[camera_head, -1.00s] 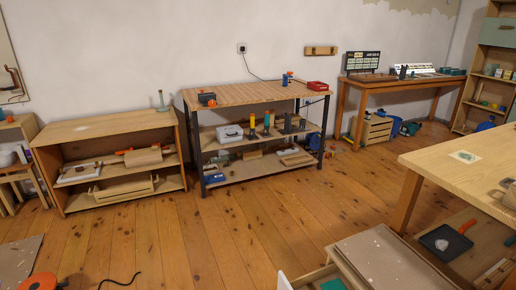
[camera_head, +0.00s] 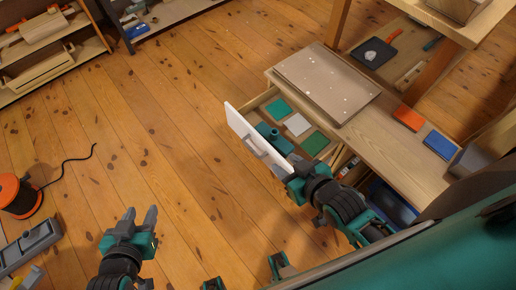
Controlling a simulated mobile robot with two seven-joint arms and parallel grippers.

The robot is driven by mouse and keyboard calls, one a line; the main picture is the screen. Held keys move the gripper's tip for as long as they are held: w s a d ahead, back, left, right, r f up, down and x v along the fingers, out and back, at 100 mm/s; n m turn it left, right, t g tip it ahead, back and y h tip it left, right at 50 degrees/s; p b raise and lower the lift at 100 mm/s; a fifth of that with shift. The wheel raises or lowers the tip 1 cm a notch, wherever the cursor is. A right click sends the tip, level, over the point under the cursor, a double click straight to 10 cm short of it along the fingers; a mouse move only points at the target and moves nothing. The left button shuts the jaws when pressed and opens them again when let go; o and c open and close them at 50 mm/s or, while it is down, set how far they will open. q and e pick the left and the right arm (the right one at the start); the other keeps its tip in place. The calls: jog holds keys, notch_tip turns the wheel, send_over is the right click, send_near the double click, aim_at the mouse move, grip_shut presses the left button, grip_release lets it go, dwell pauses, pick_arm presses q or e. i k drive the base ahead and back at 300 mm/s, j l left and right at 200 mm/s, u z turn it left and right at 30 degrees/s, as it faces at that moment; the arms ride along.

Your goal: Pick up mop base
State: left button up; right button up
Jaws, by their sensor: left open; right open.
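A long grey bar with a raised block in its middle (camera_head: 29,246) lies on the floor at the lower left; it looks like the mop base, but I cannot be sure. My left gripper (camera_head: 140,216) is open and empty, to the right of the grey bar and apart from it. My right gripper (camera_head: 294,182) is open beside the front of an open drawer; I cannot tell whether it touches it. The drawer, with a white front (camera_head: 243,128), holds a teal piece with a round knob (camera_head: 271,136) and several flat green and pale squares.
A low wooden bench (camera_head: 400,150) above the drawer carries a cardboard sheet (camera_head: 325,82), an orange block (camera_head: 407,118) and a blue block (camera_head: 440,145). An orange cable reel (camera_head: 18,195) stands at the left. The middle floor is clear.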

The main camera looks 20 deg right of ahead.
aim_at(285, 147)
jog(key=i+j+z, duration=0.45)
jog(key=j, duration=0.2)
jog(key=i+j+z, duration=0.55)
jog(key=i+j, duration=0.35)
